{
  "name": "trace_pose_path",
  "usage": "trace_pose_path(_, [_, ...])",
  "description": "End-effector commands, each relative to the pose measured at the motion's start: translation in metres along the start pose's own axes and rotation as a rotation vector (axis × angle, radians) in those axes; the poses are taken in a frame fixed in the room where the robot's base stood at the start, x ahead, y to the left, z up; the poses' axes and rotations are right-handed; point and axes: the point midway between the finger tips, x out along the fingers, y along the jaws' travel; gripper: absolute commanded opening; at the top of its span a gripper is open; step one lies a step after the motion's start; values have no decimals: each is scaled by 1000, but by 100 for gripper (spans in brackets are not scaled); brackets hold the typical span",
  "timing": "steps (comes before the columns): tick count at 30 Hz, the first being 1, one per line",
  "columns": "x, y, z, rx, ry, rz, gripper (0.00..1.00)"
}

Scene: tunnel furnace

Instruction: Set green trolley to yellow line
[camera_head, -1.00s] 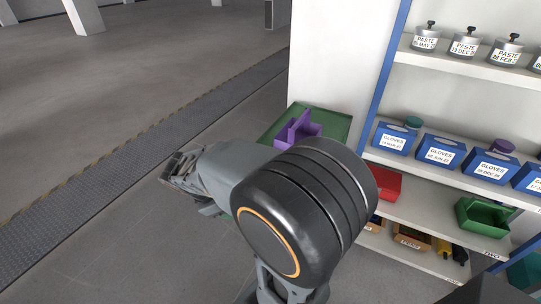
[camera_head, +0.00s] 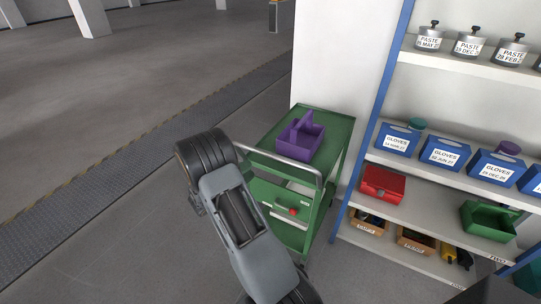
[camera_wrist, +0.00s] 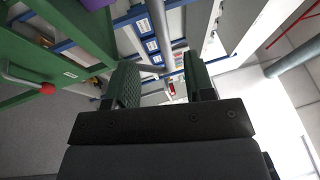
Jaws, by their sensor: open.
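The green trolley (camera_head: 336,135) stands beside the blue-framed shelf, with a grey handle bar (camera_head: 272,158) on its near side and a red knob (camera_head: 292,211) lower on its front. A purple tote (camera_head: 301,140) sits on its top. A thin yellow line (camera_head: 100,167) runs along the far edge of the floor grating, left of the trolley. In the head view, my arm is in front of the trolley's left side and my gripper is hidden. In the wrist view, my gripper (camera_wrist: 160,82) is open, with green trolley parts (camera_wrist: 75,30) at upper left.
The shelf (camera_head: 425,185) at right holds blue glove boxes (camera_head: 445,153), paste pots (camera_head: 470,43), a red box (camera_head: 382,185) and a green bin (camera_head: 488,219). A white pillar (camera_head: 345,60) stands behind the trolley. The floor at left is clear.

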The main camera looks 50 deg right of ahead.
Motion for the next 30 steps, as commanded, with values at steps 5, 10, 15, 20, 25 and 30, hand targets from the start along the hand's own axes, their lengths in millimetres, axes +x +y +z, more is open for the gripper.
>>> trace_pose_path(5, [38,-1,-1,1,6,1,48])
trace_pose_path(10, [68,-1,-1,2,5,2,48])
trace_pose_path(15, [90,-1,-1,4,4,2,48])
trace_pose_path(20, [102,0,-1,3,2,3,48])
trace_pose_path(25, [106,0,0,3,1,3,48])
trace_pose_path(30, [106,0,0,3,1,3,48])
